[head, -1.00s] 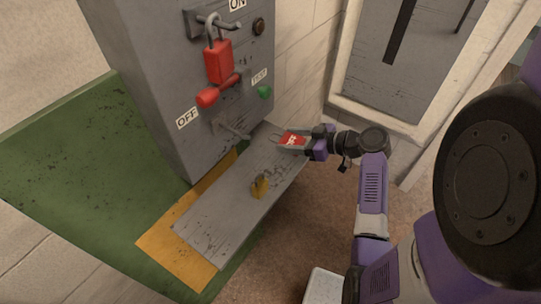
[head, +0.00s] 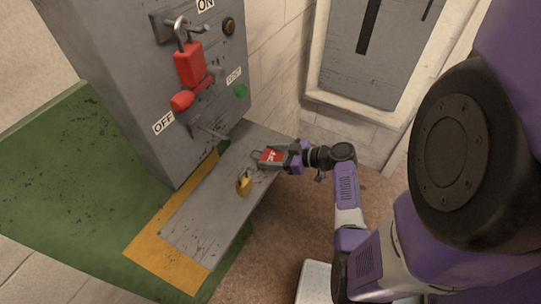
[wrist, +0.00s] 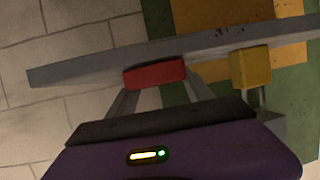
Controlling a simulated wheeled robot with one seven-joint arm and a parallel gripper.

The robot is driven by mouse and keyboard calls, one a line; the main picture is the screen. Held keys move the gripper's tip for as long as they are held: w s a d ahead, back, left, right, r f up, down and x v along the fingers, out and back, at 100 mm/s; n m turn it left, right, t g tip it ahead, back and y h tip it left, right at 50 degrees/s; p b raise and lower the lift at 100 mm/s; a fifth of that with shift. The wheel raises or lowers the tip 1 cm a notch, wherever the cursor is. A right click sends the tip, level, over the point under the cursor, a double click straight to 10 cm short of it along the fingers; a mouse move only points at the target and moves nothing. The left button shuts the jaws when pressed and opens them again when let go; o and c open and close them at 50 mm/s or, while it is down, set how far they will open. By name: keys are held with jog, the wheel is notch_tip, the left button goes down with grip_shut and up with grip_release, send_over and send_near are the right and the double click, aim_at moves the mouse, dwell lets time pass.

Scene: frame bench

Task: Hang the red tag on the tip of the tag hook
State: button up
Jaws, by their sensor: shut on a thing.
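The red tag (head: 272,157) with white marks is held between the fingers of my gripper (head: 276,158), over the far right end of the grey shelf. It also shows as a red block (wrist: 155,75) between the fingers in the wrist view. A thin loop sticks out from its left end in the head view. The tag hook appears to be the thin grey rod (head: 211,132) sticking out low on the cabinet front, left of the tag and apart from it.
A brass padlock (head: 244,183) stands on the shelf (head: 195,222); it also shows in the wrist view (wrist: 251,68). A red padlock (head: 189,64) hangs on the grey cabinet (head: 110,75) above a red-knobbed lever (head: 182,100). A green button (head: 240,91) is beside the TEST label.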

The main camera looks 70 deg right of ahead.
jog(key=shift+f+b, duration=0.2)
jog(key=shift+b, duration=0.1)
jog(key=o, duration=1.5)
jog(key=shift+r+p, duration=0.15)
jog(key=shift+p, duration=0.3)
jog(key=shift+s, duration=0.25)
jog(key=b+v, duration=0.2)
jog(key=v, duration=0.5)
jog(key=shift+s+d+b, duration=0.2)
jog(key=shift+b, duration=0.1)
